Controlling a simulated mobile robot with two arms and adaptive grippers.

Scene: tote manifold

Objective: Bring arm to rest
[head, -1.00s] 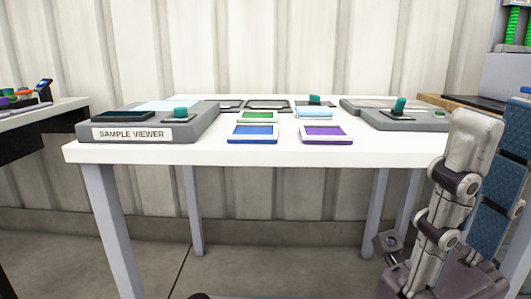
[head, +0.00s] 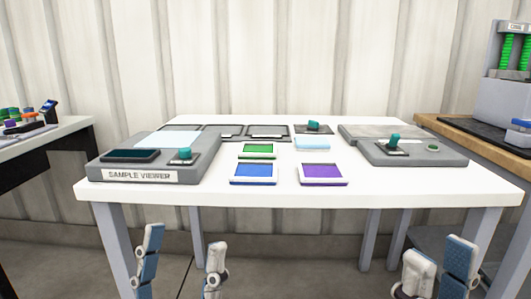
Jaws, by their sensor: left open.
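My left gripper (head: 182,256) is low at the bottom left of the head view. Its two fingers are wide apart with nothing between them. My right gripper (head: 438,265) is low at the bottom right. Its fingertips stand apart and I see nothing between them. Both point up, in front of the white table's near edge (head: 300,193). The bottom of the frame cuts off the rest of both arms.
On the table are a sample viewer (head: 135,176), a blue-faced plate (head: 254,172), a purple one (head: 323,174), a green one (head: 258,150) and a grey device with a teal knob (head: 400,155). A dark bench (head: 50,142) stands left, a wooden-topped one (head: 455,122) right.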

